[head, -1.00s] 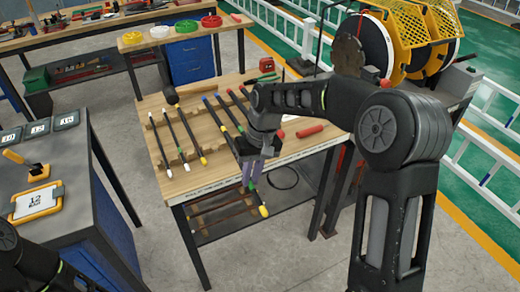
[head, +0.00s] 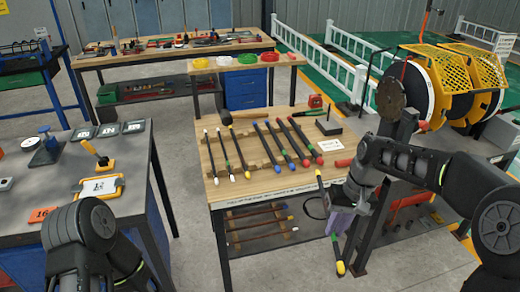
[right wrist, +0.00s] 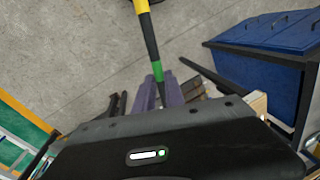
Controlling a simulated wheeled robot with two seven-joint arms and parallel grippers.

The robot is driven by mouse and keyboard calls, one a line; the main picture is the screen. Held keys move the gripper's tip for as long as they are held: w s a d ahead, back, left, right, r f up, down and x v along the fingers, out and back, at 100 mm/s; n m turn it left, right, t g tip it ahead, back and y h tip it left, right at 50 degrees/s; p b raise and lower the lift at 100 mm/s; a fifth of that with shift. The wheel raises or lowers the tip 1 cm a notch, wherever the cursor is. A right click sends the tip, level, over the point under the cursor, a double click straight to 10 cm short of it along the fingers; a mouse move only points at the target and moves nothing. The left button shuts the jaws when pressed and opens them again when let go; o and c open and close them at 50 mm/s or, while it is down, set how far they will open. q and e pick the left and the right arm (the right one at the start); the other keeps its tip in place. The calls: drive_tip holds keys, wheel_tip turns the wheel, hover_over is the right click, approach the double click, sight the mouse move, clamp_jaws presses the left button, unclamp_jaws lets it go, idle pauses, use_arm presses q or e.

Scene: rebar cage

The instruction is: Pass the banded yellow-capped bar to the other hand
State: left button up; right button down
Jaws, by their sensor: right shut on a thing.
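My right gripper (head: 339,222) is shut on a dark bar with yellow caps. The bar's lower yellow cap (head: 340,268) hangs below the fingers and its upper yellow end (head: 319,175) shows above them, so it is held steeply tilted, in front of the work table's right corner. In the right wrist view the yellow-capped bar (right wrist: 150,45) stands out from the purple fingers (right wrist: 158,95), with a green band near them and a yellow band farther out. My left arm is at the lower left of the head view; its fingers are not visible.
The wooden work table (head: 262,187) holds several bars with white, blue and red ends on racks. A grey bench (head: 45,200) with a yellow clipboard stands at left. A post and cable reels (head: 415,95) stand at right. Open floor lies in front of the table.

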wheel_tip(320, 180, up, 4)
drive_tip(key=shift+f, duration=0.15)
drive_tip(key=shift+w+f, duration=0.1)
